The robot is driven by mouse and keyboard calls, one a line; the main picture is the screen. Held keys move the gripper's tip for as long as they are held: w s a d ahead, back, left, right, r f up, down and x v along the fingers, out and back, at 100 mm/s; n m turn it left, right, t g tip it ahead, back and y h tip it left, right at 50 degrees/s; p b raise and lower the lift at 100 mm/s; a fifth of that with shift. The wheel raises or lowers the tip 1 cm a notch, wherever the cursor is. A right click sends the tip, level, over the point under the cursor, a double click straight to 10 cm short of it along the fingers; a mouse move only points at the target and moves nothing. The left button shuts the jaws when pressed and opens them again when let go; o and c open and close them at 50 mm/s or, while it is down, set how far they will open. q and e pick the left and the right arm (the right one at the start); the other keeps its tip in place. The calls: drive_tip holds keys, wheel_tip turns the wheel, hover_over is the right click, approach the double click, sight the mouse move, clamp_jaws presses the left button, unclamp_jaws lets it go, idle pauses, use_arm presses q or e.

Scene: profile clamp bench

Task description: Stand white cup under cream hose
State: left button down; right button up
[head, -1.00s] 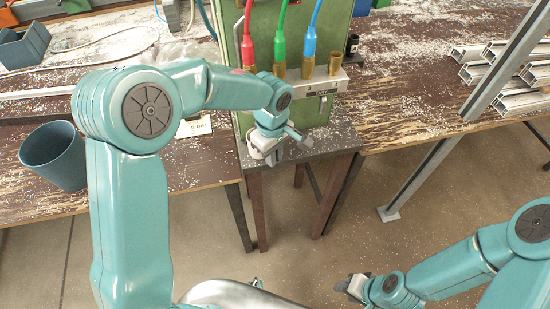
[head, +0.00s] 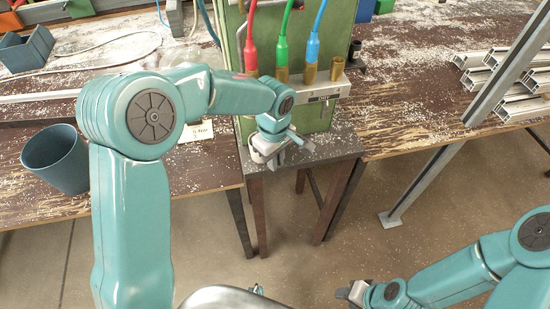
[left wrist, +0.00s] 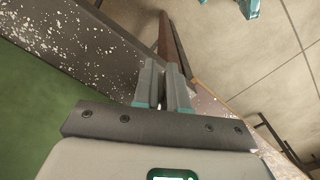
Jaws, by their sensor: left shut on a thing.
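My left gripper (head: 290,147) is low in front of the green cabinet (head: 342,30), over the small dark stand. In the left wrist view its two fingers (left wrist: 163,85) are almost together on something thin that I cannot make out. A pale piece shows beside it in the head view, and I cannot tell whether it is the white cup or my own housing. Red (head: 251,50), green (head: 282,50) and blue (head: 313,45) hoses hang above brass fittings.
A dark blue bin (head: 55,158) stands on the left bench. The small stand (head: 335,145) bears the cabinet. A grey post (head: 480,110) and stacked metal profiles (head: 505,75) are at the right.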

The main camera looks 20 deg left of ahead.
use_arm(q)
drive_tip(key=shift+f+b, duration=0.3)
drive_tip(key=shift+b, duration=0.05)
idle(0.3)
drive_tip(key=c, duration=1.1)
unclamp_jaws()
drive_tip(key=shift+a, duration=0.1)
drive_tip(key=shift+a, duration=0.2)
drive_tip(key=shift+s+r, duration=0.1)
drive_tip(key=shift+r, duration=0.1)
